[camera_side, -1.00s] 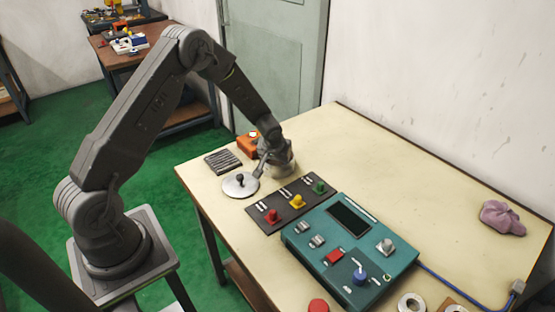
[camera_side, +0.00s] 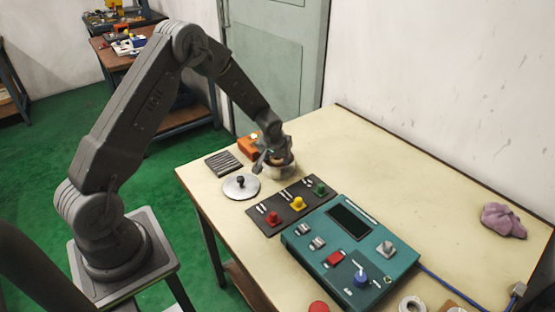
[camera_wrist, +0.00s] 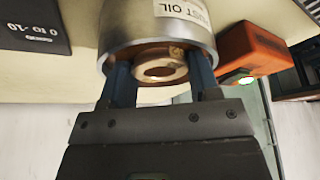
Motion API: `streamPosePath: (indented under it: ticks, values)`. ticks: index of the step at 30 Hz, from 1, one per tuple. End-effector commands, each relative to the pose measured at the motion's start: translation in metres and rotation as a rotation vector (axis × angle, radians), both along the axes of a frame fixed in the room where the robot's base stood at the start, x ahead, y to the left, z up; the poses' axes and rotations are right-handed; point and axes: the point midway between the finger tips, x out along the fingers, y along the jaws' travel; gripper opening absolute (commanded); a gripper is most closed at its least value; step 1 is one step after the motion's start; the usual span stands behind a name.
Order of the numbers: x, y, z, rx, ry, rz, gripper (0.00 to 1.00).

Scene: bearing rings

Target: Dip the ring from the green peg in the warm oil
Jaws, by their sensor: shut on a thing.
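The metal oil pot (camera_side: 281,172) stands open on the table; in the wrist view the pot (camera_wrist: 150,28) has a label whose readable part ends in "ST OIL". My gripper (camera_wrist: 160,78) points into its mouth, with blue fingers on both sides of a brownish ring (camera_wrist: 157,72). It is shut on this ring. I cannot tell how deep the ring sits in the oil. In the side view my gripper (camera_side: 277,157) is over the pot and mostly hides the ring. The green peg (camera_side: 320,188) stands on the dark peg board with no ring visible on it.
The round lid (camera_side: 241,186) lies left of the pot. An orange box (camera_side: 249,146) and a ridged dark pad (camera_side: 223,163) are close by. Yellow (camera_side: 298,203) and red (camera_side: 272,217) pegs share the board. A teal control panel (camera_side: 350,245) stands in front; the table's right side is mostly clear.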

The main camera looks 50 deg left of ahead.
Motion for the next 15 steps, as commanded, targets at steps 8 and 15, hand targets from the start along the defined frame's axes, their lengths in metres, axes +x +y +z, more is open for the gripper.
streamPosePath:
  ticks: [8, 15]
  values:
    - [0.002, 0.0, 0.015, 0.001, -0.007, -0.001, 0.27]
    - [0.002, 0.0, 0.027, 0.001, -0.007, -0.001, 0.27]
